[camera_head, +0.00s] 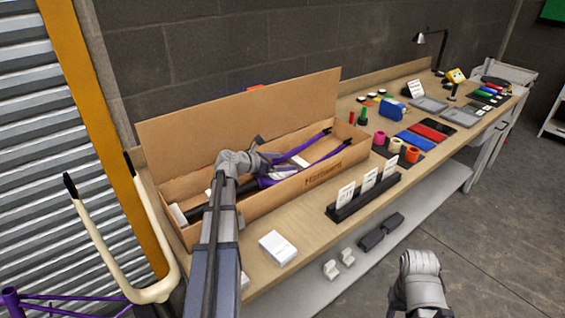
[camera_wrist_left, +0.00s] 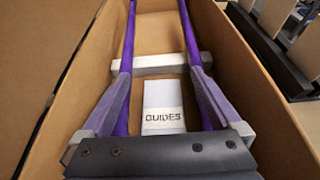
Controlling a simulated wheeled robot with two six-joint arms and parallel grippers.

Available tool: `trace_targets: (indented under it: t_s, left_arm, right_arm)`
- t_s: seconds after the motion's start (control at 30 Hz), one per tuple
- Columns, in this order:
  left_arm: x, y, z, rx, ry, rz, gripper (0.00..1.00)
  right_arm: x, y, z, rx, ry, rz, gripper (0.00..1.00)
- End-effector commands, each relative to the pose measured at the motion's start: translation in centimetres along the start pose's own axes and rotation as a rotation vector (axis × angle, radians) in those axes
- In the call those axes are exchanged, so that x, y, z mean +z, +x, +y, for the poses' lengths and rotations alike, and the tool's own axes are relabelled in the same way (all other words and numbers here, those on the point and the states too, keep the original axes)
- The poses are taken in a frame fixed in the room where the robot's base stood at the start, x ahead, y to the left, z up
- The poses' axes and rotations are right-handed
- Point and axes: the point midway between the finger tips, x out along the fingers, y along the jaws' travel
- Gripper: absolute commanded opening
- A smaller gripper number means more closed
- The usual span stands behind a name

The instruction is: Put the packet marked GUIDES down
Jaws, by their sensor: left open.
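The packet marked GUIDES (camera_wrist_left: 163,108) is white with a grey label band. In the left wrist view it lies in the long cardboard box (camera_head: 253,207), between two purple tubes (camera_wrist_left: 187,30). My left gripper (camera_head: 280,164) reaches into the box. Its fingers are spread, one on each side of the packet, with a visible gap to it, in the left wrist view (camera_wrist_left: 160,85). The packet's near end is partly hidden by the gripper's dark palm. In the head view I cannot tell the packet from other pale pieces. My right arm shows at the lower right, but its fingertips do not.
A pale block (camera_wrist_left: 165,64) spans the tubes beyond the packet. The box walls stand close on both sides, with its lid (camera_head: 235,115) raised behind. A black card holder (camera_head: 362,198) and a white box (camera_head: 278,248) stand in front on the workbench.

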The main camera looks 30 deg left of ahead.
Motion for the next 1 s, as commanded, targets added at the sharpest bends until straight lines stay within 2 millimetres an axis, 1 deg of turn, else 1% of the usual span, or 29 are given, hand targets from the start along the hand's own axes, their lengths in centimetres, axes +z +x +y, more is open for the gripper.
trace_targets:
  t_s: [0.13,0.23,0.27,0.5,0.7,0.83,1.0]
  left_arm:
    - [0.7,-0.3,0.0,0.0,0.0,0.0,1.0]
    - [1.8,-0.7,0.0,0.0,0.0,0.0,1.0]
    - [1.5,-1.5,-0.1,0.003,-0.001,0.0,1.0]
    - [1.4,-7.0,-0.1,0.004,-0.001,0.001,1.0]
    - [1.4,-10.4,-0.1,0.002,-0.001,0.0,1.0]
    - [1.2,-11.8,0.0,0.002,0.0,0.0,1.0]
    - [1.1,-12.4,0.0,0.0,0.0,0.0,1.0]
  right_arm:
    - [0.0,-0.7,0.1,0.0,0.0,0.0,0.5]
    - [0.1,-1.9,0.2,0.0,0.0,0.0,0.5]
    - [0.1,-2.0,0.2,0.0,0.0,0.0,0.5]
    - [0.2,-4.0,0.4,0.0,0.0,0.0,0.5]
    - [0.3,-5.2,0.5,0.0,0.0,0.0,0.5]
    - [0.3,-5.6,0.5,0.0,0.0,0.0,0.5]
    - [0.3,-5.8,0.6,0.0,0.0,0.0,0.5]
